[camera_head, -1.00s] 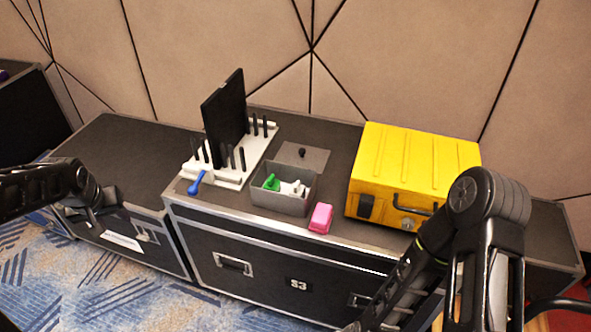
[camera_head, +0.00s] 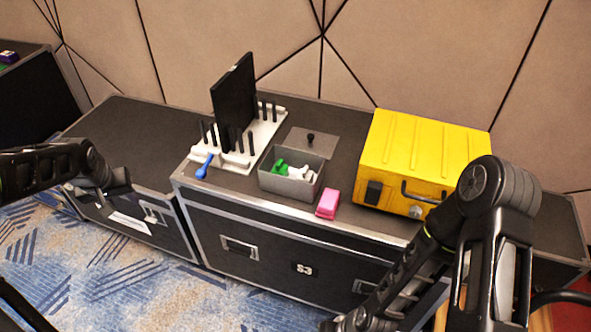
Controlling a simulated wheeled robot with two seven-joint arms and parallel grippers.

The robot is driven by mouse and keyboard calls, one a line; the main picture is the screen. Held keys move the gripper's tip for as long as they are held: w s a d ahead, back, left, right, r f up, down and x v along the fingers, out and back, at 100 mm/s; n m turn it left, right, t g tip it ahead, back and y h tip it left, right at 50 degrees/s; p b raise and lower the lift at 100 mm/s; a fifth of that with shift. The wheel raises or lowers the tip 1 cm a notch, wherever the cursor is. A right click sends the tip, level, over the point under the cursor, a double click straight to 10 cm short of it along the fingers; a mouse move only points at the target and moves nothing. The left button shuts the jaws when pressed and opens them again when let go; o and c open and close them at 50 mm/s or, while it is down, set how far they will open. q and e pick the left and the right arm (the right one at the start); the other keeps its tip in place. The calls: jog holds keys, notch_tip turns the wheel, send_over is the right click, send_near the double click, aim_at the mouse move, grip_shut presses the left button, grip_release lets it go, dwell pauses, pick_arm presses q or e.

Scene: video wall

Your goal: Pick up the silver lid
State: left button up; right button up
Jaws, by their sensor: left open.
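The silver lid (camera_head: 325,144) is a flat grey plate with a black knob. It lies on the black case top, just behind an open grey box (camera_head: 289,190). The box holds a green item and white items. My left gripper (camera_head: 100,203) is open and empty at the left, over the front edge of the left case, well apart from the lid. My right arm crosses the lower right, and its gripper is out of the frame.
A white rack (camera_head: 238,160) with black pegs and an upright black panel (camera_head: 234,100) stands left of the lid. A blue tool (camera_head: 204,168) lies before it. A pink block (camera_head: 328,203) and a yellow case (camera_head: 425,155) are to the right. The left case top (camera_head: 130,135) is clear.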

dwell(0.5)
pick_arm(q)
jog(key=s+d+f+m+g+h, duration=0.15)
jog(key=s+d+f, duration=0.25)
jog(key=d+f, duration=0.65)
jog(key=s+d+f+m+h, duration=0.1)
jog(key=s+d+f+h, duration=0.2)
jog(key=d+f, duration=0.7)
jog(key=s+d+f, duration=0.2)
jog(key=s+d, duration=0.2)
jog(key=s, duration=0.2)
jog(key=s+d+f+g, duration=0.1)
jog(key=s+d+f, duration=0.2)
jog(key=s+d, duration=0.2)
jog(key=s+d+f+g+h, duration=0.1)
jog(key=s+d+f, duration=0.1)
jog(key=s+d, duration=0.2)
jog(key=s, duration=0.3)
jog(key=shift+d+f, duration=0.2)
jog(key=shift+f, duration=0.05)
jog(key=shift+w+n, duration=0.1)
jog(key=shift+n, duration=0.15)
jog(key=shift+c, duration=0.4)
